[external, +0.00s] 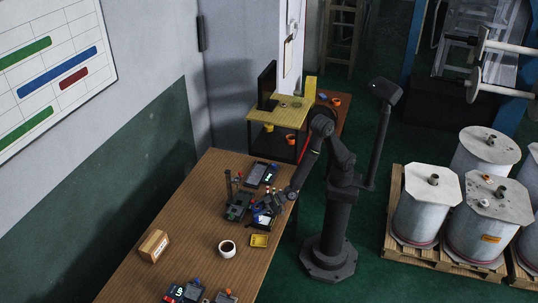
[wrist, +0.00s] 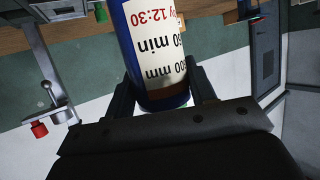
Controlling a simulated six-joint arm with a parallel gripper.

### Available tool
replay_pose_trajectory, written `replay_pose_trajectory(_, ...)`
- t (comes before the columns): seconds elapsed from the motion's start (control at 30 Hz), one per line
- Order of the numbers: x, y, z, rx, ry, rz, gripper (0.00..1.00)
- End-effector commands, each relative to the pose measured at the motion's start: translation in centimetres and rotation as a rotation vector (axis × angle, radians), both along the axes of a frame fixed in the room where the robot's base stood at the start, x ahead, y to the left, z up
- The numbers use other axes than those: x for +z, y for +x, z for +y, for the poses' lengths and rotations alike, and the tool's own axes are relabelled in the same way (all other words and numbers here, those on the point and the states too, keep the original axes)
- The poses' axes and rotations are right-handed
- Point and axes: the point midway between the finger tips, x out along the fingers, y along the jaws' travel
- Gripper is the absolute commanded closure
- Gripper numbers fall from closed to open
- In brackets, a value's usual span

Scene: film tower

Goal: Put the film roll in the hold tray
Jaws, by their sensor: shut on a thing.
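The film roll (wrist: 158,50) is a blue cylinder with a white label printed in red and black. In the wrist view it sits between the two fingers of my gripper (wrist: 163,92), which is shut on it. In the external view my gripper (external: 270,208) is low over the right side of the wooden table, beside a dark device with upright posts (external: 238,208). The roll is too small there to make out clearly.
A white mug (external: 227,249) and a cardboard box (external: 153,245) stand on the table (external: 190,222). A dark device with a lit screen (external: 258,173) lies behind the gripper. Small devices (external: 184,293) crowd the front edge. The table's left middle is clear.

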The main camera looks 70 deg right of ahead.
Motion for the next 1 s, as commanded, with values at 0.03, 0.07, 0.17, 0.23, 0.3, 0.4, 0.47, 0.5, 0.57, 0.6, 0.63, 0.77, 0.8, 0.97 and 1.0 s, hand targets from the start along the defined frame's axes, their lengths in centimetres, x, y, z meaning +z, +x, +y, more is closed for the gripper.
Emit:
replay_pose_trajectory(0.03, -0.9, -0.7, 1.3, 0.004, -0.001, 0.001, 0.77)
replay_pose_trajectory(0.07, -1.4, -1.0, 1.9, 0.006, -0.002, 0.001, 0.77)
replay_pose_trajectory(0.17, -2.7, -2.0, 4.0, 0.004, -0.001, 0.0, 0.77)
replay_pose_trajectory(0.23, -3.5, -2.5, 5.3, 0.003, 0.0, 0.001, 0.77)
replay_pose_trajectory(0.3, -4.2, -3.0, 6.3, 0.003, -0.001, -0.001, 0.77)
replay_pose_trajectory(0.4, -4.8, -3.4, 7.2, 0.001, 0.0, 0.0, 0.77)
replay_pose_trajectory(0.47, -5.0, -3.6, 7.6, 0.001, 0.001, -0.001, 0.77)
replay_pose_trajectory(0.5, -5.1, -3.6, 7.7, 0.0, 0.001, -0.001, 0.77)
replay_pose_trajectory(0.57, -5.4, -3.6, 7.7, 0.0, 0.0, 0.0, 0.77)
replay_pose_trajectory(0.6, -5.7, -3.6, 7.7, 0.0, -0.001, 0.0, 0.77)
replay_pose_trajectory(0.63, -6.1, -3.6, 7.7, 0.001, -0.003, 0.001, 0.77)
replay_pose_trajectory(0.77, -8.0, -3.6, 7.6, 0.0, -0.004, 0.0, 0.77)
replay_pose_trajectory(0.8, -8.4, -3.6, 7.6, 0.0, -0.004, 0.0, 0.77)
replay_pose_trajectory(0.97, -9.1, -3.6, 7.6, 0.0, 0.001, -0.001, 0.77)
replay_pose_trajectory(1.0, -9.0, -3.6, 7.6, 0.0, 0.001, -0.001, 0.77)
